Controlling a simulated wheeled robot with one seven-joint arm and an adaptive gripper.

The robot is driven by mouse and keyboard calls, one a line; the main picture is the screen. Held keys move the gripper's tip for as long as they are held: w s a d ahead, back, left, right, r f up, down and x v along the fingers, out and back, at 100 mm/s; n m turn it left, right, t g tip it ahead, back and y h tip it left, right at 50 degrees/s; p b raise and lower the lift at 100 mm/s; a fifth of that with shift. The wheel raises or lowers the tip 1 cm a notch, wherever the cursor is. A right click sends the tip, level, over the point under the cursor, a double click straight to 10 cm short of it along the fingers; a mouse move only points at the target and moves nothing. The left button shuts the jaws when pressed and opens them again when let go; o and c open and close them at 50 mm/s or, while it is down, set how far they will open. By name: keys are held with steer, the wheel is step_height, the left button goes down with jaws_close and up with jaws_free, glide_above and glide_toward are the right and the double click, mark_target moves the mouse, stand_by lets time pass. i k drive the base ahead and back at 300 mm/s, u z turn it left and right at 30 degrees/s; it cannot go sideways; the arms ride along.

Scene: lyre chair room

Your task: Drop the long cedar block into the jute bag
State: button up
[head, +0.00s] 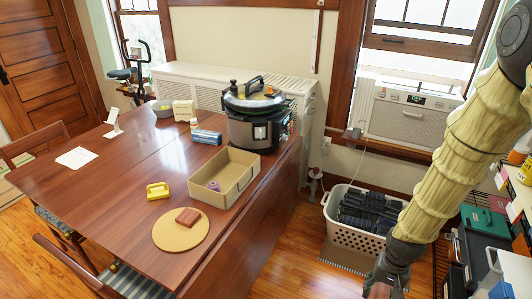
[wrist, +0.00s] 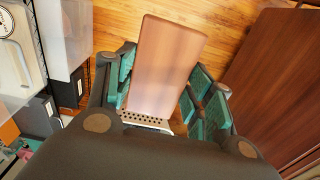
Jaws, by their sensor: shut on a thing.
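My gripper (wrist: 165,88) is shut on a long brown wooden block (wrist: 165,62), its teal finger pads on either side. The block's far end sticks out past the fingers over the wood floor. In the head view my gripper (head: 380,285) is low at the bottom right, right of the table, in front of the white basket, and partly cut off by the frame edge. I cannot make out a jute bag in either view.
The table (head: 120,210) holds an open tan box (head: 240,193), a round cork mat (head: 165,238) with a small reddish-brown block (head: 187,216), a yellow item (head: 158,190) and a cooker (head: 258,130). A white laundry basket (head: 345,238) stands on the floor. Shelves (head: 515,215) crowd the right.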

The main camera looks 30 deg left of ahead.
mark_target(229, 185)
steer(key=u, duration=1.55)
